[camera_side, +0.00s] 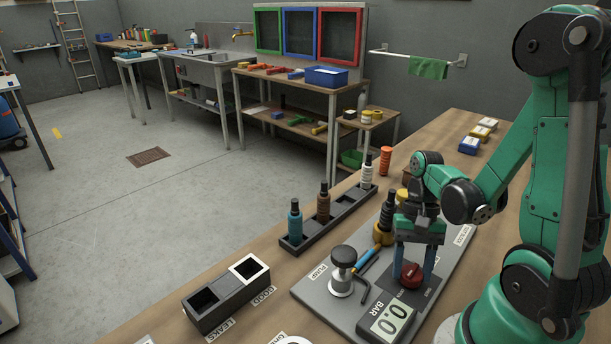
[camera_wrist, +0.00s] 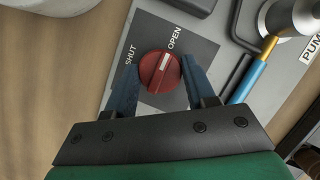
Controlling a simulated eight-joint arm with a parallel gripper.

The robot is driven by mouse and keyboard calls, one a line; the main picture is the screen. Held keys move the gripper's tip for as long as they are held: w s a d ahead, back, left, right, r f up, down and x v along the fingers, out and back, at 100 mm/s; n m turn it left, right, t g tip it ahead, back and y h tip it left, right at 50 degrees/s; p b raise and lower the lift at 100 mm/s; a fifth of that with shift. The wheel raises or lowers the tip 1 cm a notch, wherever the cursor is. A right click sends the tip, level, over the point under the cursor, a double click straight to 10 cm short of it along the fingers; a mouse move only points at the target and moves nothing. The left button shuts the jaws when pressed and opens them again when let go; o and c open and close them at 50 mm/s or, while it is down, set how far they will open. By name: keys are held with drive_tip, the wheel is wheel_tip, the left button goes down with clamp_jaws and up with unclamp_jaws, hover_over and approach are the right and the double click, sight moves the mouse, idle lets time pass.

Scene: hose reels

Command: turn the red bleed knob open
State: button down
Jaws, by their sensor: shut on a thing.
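The red bleed knob (camera_side: 411,275) stands on a dark square on the grey panel (camera_side: 322,292). In the wrist view the knob (camera_wrist: 156,80) sits between the two blue fingers of my gripper (camera_wrist: 160,70). My gripper (camera_side: 413,268) reaches down from above and is shut on the knob, one finger on each side. The knob's white mark points up and right, toward the word OPEN, away from SHUT.
A pump with a black knob (camera_side: 343,256), a blue and yellow tube (camera_side: 368,258) and a gauge (camera_side: 391,321) showing zeros are close by on the panel. A rack (camera_side: 337,217) of bottles and a two-part black box (camera_side: 212,312) stand to the left.

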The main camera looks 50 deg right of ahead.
sight(412, 267)
drive_tip(key=shift+c, duration=1.4)
unclamp_jaws()
drive_tip(key=shift+v, duration=2.8)
drive_tip(key=shift+w, duration=0.1)
